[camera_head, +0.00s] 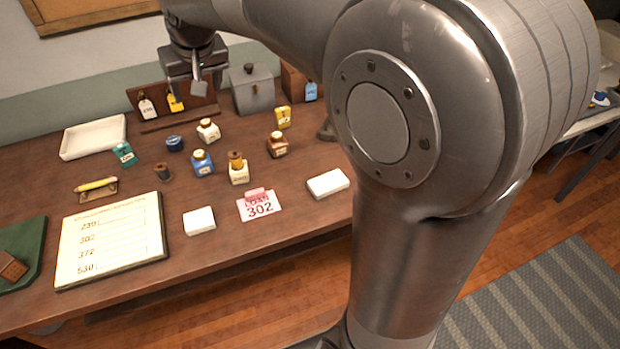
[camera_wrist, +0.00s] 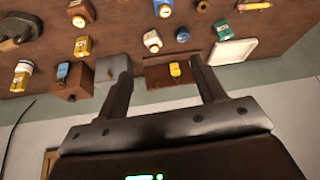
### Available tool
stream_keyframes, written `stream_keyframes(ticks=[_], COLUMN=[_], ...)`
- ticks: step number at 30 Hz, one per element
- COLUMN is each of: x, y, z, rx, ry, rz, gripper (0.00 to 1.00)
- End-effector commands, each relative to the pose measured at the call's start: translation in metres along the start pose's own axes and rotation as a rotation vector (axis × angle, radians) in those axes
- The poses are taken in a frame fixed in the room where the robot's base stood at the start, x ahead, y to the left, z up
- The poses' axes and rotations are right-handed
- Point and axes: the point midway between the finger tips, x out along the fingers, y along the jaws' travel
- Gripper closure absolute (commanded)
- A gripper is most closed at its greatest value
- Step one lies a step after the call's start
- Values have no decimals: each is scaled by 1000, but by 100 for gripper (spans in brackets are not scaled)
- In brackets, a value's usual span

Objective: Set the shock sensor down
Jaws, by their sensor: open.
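My gripper (camera_head: 197,84) is above the back of the table, in front of the dark wooden rack (camera_head: 151,122). In the wrist view its two fingers (camera_wrist: 162,66) are apart with nothing held between them. The rack appears beyond the gap with a yellow tag-like piece (camera_wrist: 175,69); the head view shows this piece (camera_head: 175,103) and a white tag (camera_head: 147,109) at the rack. I cannot tell which thing is the shock sensor. Other small tagged pieces are a yellow one (camera_head: 283,117) at the right and a green one (camera_head: 124,153) at the left.
Several bottles, including a blue one (camera_head: 202,163), crowd the table's middle. A white tray (camera_head: 94,138) is at the back left and a grey box (camera_head: 252,92) right of the rack. A list board (camera_head: 112,240) and a pink 302 card (camera_head: 259,206) lie in front.

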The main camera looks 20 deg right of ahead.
Motion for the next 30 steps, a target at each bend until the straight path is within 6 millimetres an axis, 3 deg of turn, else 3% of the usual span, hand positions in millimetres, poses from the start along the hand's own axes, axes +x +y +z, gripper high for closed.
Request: stream_keyframes(ticks=[3, 9, 18, 24, 30], x=[-30, -62, -78, -74, -72], y=[24, 53, 75, 79, 80], z=[42, 118, 232, 275, 284], rx=[32, 74, 130, 150, 154], ry=[14, 32, 55, 61, 61], rz=[14, 42, 98, 123, 129], gripper=[37, 37, 37, 37, 37])
